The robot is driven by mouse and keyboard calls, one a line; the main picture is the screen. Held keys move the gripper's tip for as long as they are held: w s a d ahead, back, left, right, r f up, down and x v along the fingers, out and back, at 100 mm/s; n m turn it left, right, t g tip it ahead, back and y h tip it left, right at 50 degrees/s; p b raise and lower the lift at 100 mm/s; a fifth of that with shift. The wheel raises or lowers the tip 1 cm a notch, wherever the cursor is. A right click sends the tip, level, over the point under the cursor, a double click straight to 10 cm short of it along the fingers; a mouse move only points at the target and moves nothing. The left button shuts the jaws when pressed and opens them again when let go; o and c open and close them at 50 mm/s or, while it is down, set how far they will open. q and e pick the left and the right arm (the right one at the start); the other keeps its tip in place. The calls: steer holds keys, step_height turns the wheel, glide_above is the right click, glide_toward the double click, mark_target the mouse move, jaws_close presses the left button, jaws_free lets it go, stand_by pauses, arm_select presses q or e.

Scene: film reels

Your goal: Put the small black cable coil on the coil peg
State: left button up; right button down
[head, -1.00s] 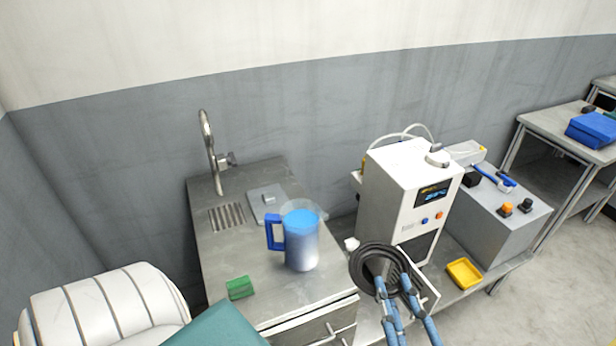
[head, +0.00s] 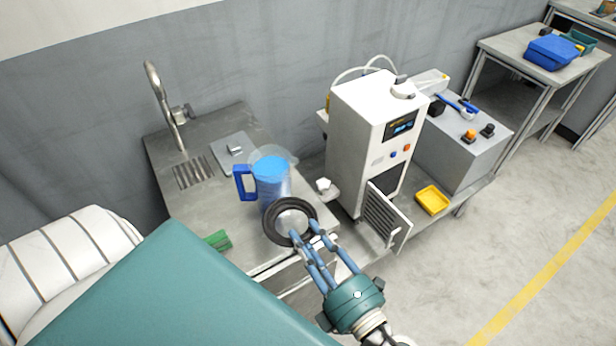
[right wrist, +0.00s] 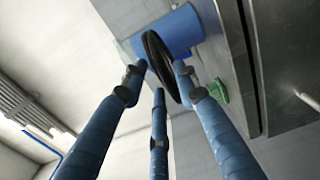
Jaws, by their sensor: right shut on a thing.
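The black cable coil (head: 268,231) is a dark ring held above the front of the metal counter, in front of the blue jug. My right gripper (head: 312,243) has blue fingers and is shut on the coil's near right edge. In the right wrist view the coil (right wrist: 151,55) is seen nearly edge-on between the fingertips (right wrist: 162,80). A white knob-like piece (head: 325,187) juts from the left side of the white machine; I cannot tell whether it is the coil peg. My left gripper is out of view.
The counter (head: 210,223) carries a blue-handled jug (head: 271,180), a tap (head: 160,100) and a green sponge (head: 218,240). The white machine (head: 360,130) stands to the right with a vented panel (head: 386,216) standing out at its front.

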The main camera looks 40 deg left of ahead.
step_height(320, 180, down, 7)
steer(key=b, duration=0.3)
steer(key=shift+f+b, duration=0.15)
steer(key=shift+b, duration=0.15)
steer(key=c, duration=1.3)
jaws_free()
steer(key=shift+f, duration=0.1)
